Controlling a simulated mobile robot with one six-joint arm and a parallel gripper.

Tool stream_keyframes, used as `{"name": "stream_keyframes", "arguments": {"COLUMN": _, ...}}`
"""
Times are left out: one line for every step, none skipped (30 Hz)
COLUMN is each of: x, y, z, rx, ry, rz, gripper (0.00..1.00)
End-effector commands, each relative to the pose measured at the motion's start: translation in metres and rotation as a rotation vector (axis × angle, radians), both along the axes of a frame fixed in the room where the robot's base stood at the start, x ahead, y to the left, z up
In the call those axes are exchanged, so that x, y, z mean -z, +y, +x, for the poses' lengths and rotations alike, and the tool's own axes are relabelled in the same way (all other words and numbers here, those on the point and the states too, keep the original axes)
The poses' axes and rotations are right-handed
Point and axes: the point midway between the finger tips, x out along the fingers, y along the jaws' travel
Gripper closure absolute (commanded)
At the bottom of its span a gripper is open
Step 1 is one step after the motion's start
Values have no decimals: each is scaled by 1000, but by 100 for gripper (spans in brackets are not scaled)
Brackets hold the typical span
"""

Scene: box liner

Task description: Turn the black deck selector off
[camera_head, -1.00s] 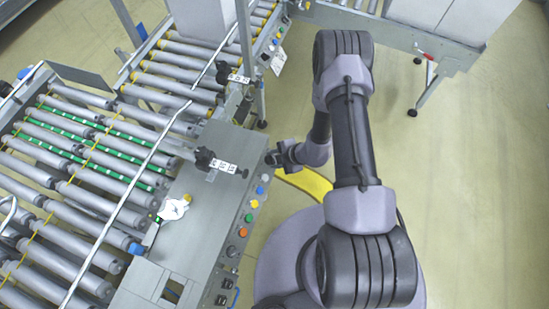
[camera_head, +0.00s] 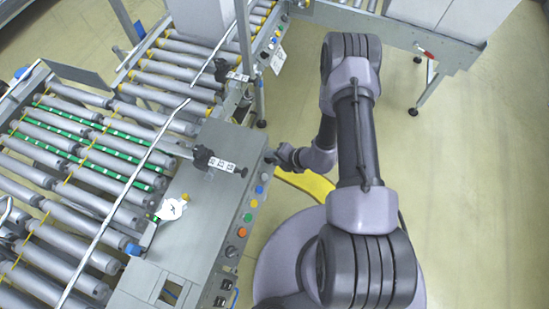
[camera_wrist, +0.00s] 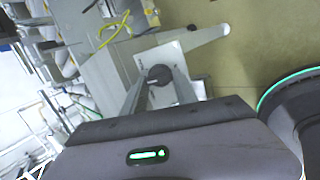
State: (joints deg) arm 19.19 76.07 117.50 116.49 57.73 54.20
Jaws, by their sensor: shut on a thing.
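The black deck selector (camera_wrist: 159,73) is a round dark knob on a pale plate in the wrist view. My gripper (camera_wrist: 160,83) has one finger on each side of it and is shut on it. In the head view my gripper (camera_head: 276,156) is at the upper right end of the grey control panel (camera_head: 198,232). The selector is small and dark there, largely merged with my fingertips. Its pointer direction cannot be made out in either view.
Roller conveyors (camera_head: 85,165) lie to the left. The floor (camera_head: 470,200) at right is clear.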

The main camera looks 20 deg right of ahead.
Motion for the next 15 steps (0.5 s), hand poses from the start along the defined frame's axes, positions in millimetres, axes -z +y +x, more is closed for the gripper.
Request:
{"name": "stream_keyframes", "arguments": {"x": 1, "y": 0, "z": 0, "rx": -13, "ry": -11, "rz": -7, "gripper": 100}}
{"name": "stream_keyframes", "arguments": {"x": 1, "y": 0, "z": 0, "rx": -21, "ry": -17, "rz": -11, "gripper": 100}}
{"name": "stream_keyframes", "arguments": {"x": 1, "y": 0, "z": 0, "rx": -32, "ry": -24, "rz": -17, "gripper": 100}}
{"name": "stream_keyframes", "arguments": {"x": 1, "y": -1, "z": 0, "rx": -39, "ry": -29, "rz": -21, "gripper": 100}}
{"name": "stream_keyframes", "arguments": {"x": 0, "y": -1, "z": 0, "rx": -45, "ry": -34, "rz": -23, "gripper": 100}}
{"name": "stream_keyframes", "arguments": {"x": 0, "y": 0, "z": 0, "rx": -53, "ry": -39, "rz": -28, "gripper": 100}}
{"name": "stream_keyframes", "arguments": {"x": 0, "y": -1, "z": 0, "rx": -58, "ry": -42, "rz": -31, "gripper": 100}}
{"name": "stream_keyframes", "arguments": {"x": 0, "y": -1, "z": 0, "rx": -61, "ry": -45, "rz": -32, "gripper": 100}}
{"name": "stream_keyframes", "arguments": {"x": 0, "y": -1, "z": 0, "rx": -66, "ry": -48, "rz": -34, "gripper": 100}}
{"name": "stream_keyframes", "arguments": {"x": 0, "y": -1, "z": 0, "rx": -68, "ry": -50, "rz": -35, "gripper": 100}}
{"name": "stream_keyframes", "arguments": {"x": 0, "y": -1, "z": 0, "rx": -70, "ry": -51, "rz": -37, "gripper": 100}}
{"name": "stream_keyframes", "arguments": {"x": 0, "y": 0, "z": 0, "rx": -73, "ry": -52, "rz": -38, "gripper": 100}}
{"name": "stream_keyframes", "arguments": {"x": 0, "y": -1, "z": 0, "rx": -75, "ry": -54, "rz": -38, "gripper": 100}}
{"name": "stream_keyframes", "arguments": {"x": 0, "y": -1, "z": 0, "rx": -75, "ry": -54, "rz": -39, "gripper": 100}}
{"name": "stream_keyframes", "arguments": {"x": 0, "y": -1, "z": 0, "rx": -76, "ry": -55, "rz": -39, "gripper": 100}}
